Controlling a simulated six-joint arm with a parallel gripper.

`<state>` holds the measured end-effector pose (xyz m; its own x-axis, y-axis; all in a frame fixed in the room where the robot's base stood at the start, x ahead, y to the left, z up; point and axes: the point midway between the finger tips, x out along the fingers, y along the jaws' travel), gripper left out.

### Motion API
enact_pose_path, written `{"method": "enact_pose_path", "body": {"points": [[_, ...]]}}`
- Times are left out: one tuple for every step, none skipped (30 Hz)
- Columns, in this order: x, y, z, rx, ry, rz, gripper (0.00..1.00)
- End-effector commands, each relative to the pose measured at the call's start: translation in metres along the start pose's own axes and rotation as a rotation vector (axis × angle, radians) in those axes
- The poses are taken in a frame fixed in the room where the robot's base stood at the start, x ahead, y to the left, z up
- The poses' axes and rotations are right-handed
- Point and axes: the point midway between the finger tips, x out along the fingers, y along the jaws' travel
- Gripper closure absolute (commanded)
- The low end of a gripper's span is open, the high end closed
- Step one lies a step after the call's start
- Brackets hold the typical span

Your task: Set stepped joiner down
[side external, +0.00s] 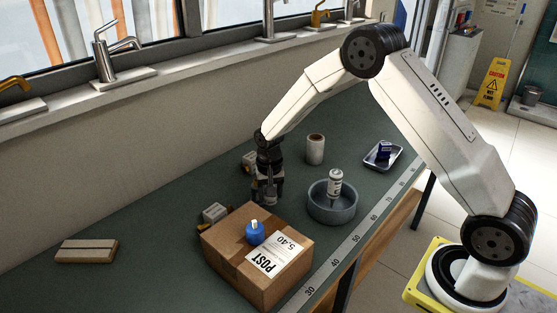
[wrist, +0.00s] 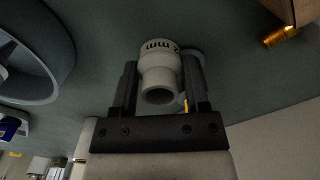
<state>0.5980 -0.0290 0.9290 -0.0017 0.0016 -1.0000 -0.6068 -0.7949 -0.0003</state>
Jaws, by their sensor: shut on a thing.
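The stepped joiner (wrist: 160,72) is a pale grey-white pipe fitting with a wider collar, a narrower open end and dark lettering ending in "mm". My gripper (wrist: 159,80) is shut on it, one dark finger on each side, in the wrist view. In the side view my gripper (side external: 268,193) points down over the green bench, behind the cardboard box and left of the grey bowl. The joiner is hard to make out there. I cannot tell whether it touches the bench.
The cardboard box (side external: 222,257) carries a blue part (side external: 255,233). The grey bowl (side external: 332,212) holds a white bottle (side external: 334,184). Bench left of the carton is mostly clear.

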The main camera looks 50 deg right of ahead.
Motion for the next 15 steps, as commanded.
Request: {"method": "enact_pose_path", "body": {"points": [[0.003, -0.001, -0.002, 0.0, 0.0, 0.0, 0.97], [0.006, -0.001, -0.002, 0.0, -0.001, 0.001, 0.97], [0.012, -0.001, -0.002, 0.0, -0.003, 0.002, 0.97], [0.015, -0.001, -0.002, 0.0, -0.003, 0.002, 0.97], [0.019, -0.001, -0.002, 0.0, -0.002, 0.001, 0.97], [0.023, -0.001, -0.002, 0.0, -0.002, 0.001, 0.97], [0.026, -0.001, -0.002, 0.0, -0.002, 0.001, 0.97], [0.028, -0.001, -0.002, 0.0, -0.002, 0.001, 0.97], [0.03, -0.001, -0.002, 0.0, -0.001, 0.001, 0.97], [0.032, -0.001, -0.002, 0.0, 0.0, 0.0, 0.97], [0.032, -0.001, -0.002, 0.0, 0.0, 0.0, 0.97], [0.033, -0.001, -0.002, 0.0, 0.001, -0.001, 0.97], [0.033, -0.001, -0.002, 0.0, 0.001, -0.001, 0.97], [0.033, -0.001, -0.002, 0.0, 0.001, -0.001, 0.97], [0.033, -0.001, -0.002, 0.0, 0.001, -0.001, 0.97]]}}
